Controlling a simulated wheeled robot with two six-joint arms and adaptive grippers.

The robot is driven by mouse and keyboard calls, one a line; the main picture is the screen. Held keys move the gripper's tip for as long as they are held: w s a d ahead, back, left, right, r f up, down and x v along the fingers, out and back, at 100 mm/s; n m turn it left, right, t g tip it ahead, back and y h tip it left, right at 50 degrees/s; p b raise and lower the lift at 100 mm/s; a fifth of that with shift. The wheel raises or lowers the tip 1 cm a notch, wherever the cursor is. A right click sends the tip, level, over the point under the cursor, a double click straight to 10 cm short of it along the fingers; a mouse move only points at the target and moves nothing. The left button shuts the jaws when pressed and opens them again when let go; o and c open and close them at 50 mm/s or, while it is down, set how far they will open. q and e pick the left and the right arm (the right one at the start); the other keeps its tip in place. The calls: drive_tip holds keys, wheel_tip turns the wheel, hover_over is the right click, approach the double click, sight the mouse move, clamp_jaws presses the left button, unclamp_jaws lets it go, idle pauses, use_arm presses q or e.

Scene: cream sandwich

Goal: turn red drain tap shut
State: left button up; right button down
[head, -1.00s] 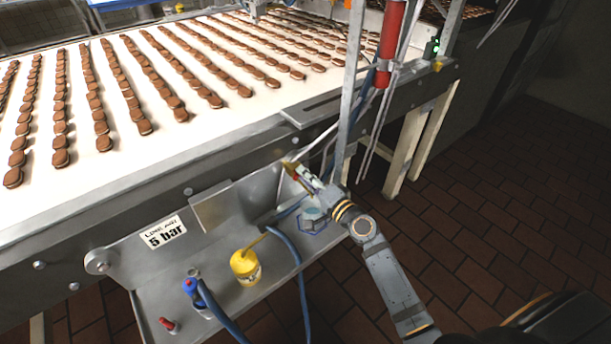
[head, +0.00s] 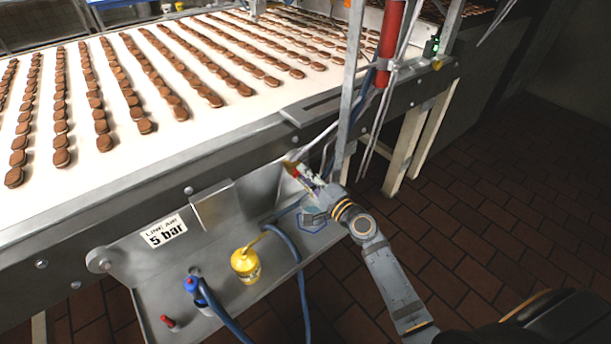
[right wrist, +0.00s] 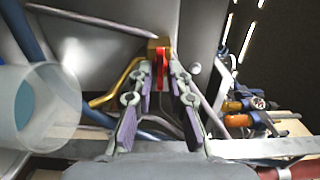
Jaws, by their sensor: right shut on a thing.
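The red drain tap shows in the right wrist view as a thin red lever (right wrist: 160,76) below a brass valve body (right wrist: 157,46). My right gripper (right wrist: 161,68) has its two fingers closed in on the lever, one on each side. In the head view the right gripper (head: 302,176) is beside the conveyor's side panel, with the small red lever (head: 292,170) at its tips. The fingers hide part of the lever, and its exact angle is hard to tell. My left gripper is in neither view.
A steel shelf (head: 219,300) below the conveyor holds a yellow oil can (head: 245,267) and a blue hose fitting (head: 192,285). A blue hose (head: 297,262) hangs nearby. A translucent cup (right wrist: 38,108) is close at left in the wrist view. An upright post (head: 350,90) stands behind my gripper.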

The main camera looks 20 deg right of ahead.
drive_tip(key=c, duration=1.5)
unclamp_jaws()
drive_tip(key=v, duration=0.7)
drive_tip(key=shift+s+d, duration=0.1)
drive_tip(key=shift+s, duration=0.15)
